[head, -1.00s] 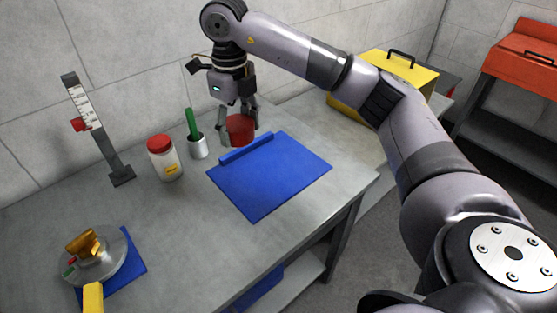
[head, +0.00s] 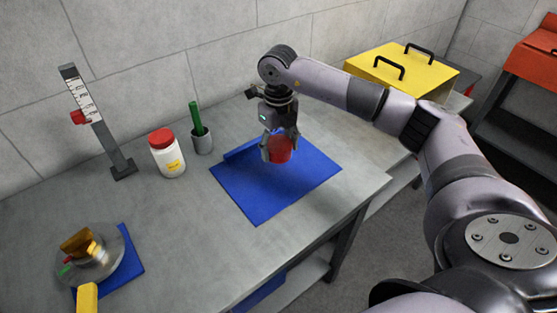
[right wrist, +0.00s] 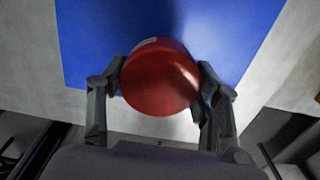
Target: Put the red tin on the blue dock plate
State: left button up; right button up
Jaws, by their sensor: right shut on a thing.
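The red tin (head: 280,149) is held between the fingers of my right gripper (head: 278,147), over the far part of the blue dock plate (head: 262,196). In the right wrist view the red tin (right wrist: 160,77) sits between both fingers (right wrist: 160,88), with the blue plate (right wrist: 200,18) beyond it. The tin appears to be above the plate; the exact gap cannot be told. The plate lies flat on the grey table and has a raised blue bar along its far left edge, partly hidden by the gripper. My left gripper is not in view.
A white jar with a red lid (head: 167,153), a cup with a green stick (head: 201,138) and a scale post (head: 95,120) stand left of the plate. A round metal device (head: 90,262) sits on a smaller blue mat at front left. A yellow box (head: 400,75) stands at the back right.

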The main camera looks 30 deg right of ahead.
aim_at(278, 171)
notch_tip(278, 171, down, 2)
jog(key=shift+a+f, duration=0.1)
notch_tip(278, 171, down, 4)
jog(key=shift+r+p, duration=0.25)
jog(key=shift+p, duration=0.05)
jog(key=shift+f, duration=0.2)
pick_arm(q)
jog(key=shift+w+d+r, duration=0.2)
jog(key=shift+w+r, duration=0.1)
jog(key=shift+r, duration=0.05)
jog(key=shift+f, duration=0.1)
pick_arm(e)
jog(key=shift+f, duration=0.2)
jog(key=o, duration=1.4)
jog(key=shift+r, duration=0.1)
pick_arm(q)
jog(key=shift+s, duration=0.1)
